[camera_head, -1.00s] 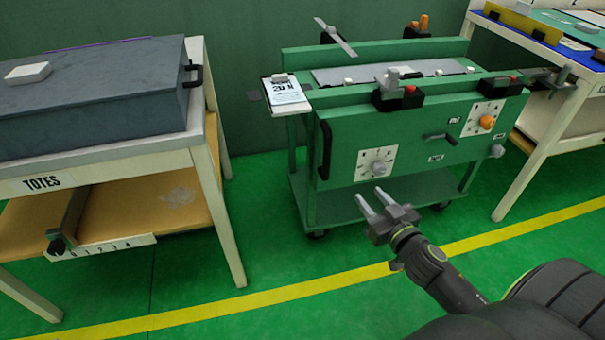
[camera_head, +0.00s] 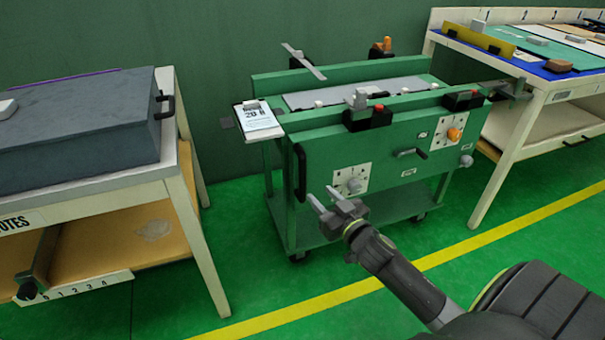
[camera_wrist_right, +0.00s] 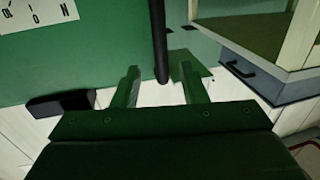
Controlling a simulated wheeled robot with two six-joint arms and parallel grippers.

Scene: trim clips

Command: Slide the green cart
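The green cart (camera_head: 390,160) stands on the green floor against the wall, on small black casters. A black vertical handle (camera_head: 300,172) sits at the left end of its front panel. My right gripper (camera_head: 322,196) is open and empty, just in front of the panel, near the handle's lower end. In the right wrist view the black handle (camera_wrist_right: 159,40) appears between the two spread fingers (camera_wrist_right: 160,84). I cannot tell whether they touch it. My left gripper is not in view.
A white workbench (camera_head: 515,125) stands close on the right. A yellow floor line (camera_head: 500,228) crosses open floor in front.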

